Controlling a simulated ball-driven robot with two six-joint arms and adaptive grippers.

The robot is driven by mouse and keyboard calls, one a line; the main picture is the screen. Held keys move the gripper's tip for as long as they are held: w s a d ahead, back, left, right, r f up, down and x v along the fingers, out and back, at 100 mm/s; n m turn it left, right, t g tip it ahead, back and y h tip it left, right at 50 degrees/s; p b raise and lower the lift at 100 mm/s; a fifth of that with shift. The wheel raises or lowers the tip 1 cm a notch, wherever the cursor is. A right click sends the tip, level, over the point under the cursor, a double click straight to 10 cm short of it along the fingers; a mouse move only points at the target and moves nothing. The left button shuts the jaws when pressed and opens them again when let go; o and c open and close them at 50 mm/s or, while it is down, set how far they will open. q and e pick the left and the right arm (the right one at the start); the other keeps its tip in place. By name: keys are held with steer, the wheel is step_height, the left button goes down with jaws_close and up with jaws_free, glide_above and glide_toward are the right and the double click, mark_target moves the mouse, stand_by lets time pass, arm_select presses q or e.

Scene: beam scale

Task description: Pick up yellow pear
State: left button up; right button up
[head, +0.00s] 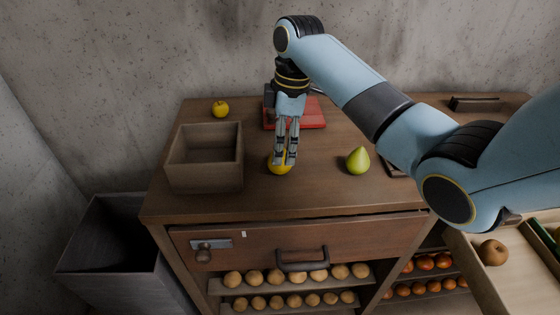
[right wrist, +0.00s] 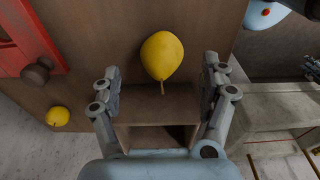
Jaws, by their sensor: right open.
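The yellow pear (head: 279,169) lies on the brown wooden cabinet top, to the right of the open wooden box. My right gripper (head: 286,160) is over it, pointing down, and its fingers hide part of the pear. In the right wrist view the whole yellow pear (right wrist: 162,55) shows, its stem toward the wrist. The fingers of the right gripper (right wrist: 162,74) are spread wide to either side of it, with gaps on both sides, and hold nothing. I cannot make out my left gripper.
The wooden box (head: 205,183) stands at the left. A round yellow fruit (head: 220,108) lies behind it. A red scale (head: 312,115) is behind the gripper. A green pear (head: 358,160) lies to the right. Open cabinet top lies in front of the yellow pear.

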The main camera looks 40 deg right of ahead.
mark_target(279, 170)
steer(key=f, duration=0.6)
steer(key=shift+a, duration=0.3)
steer(key=shift+r, duration=0.1)
steer(key=shift+c, duration=0.4)
steer(key=c, duration=1.3)
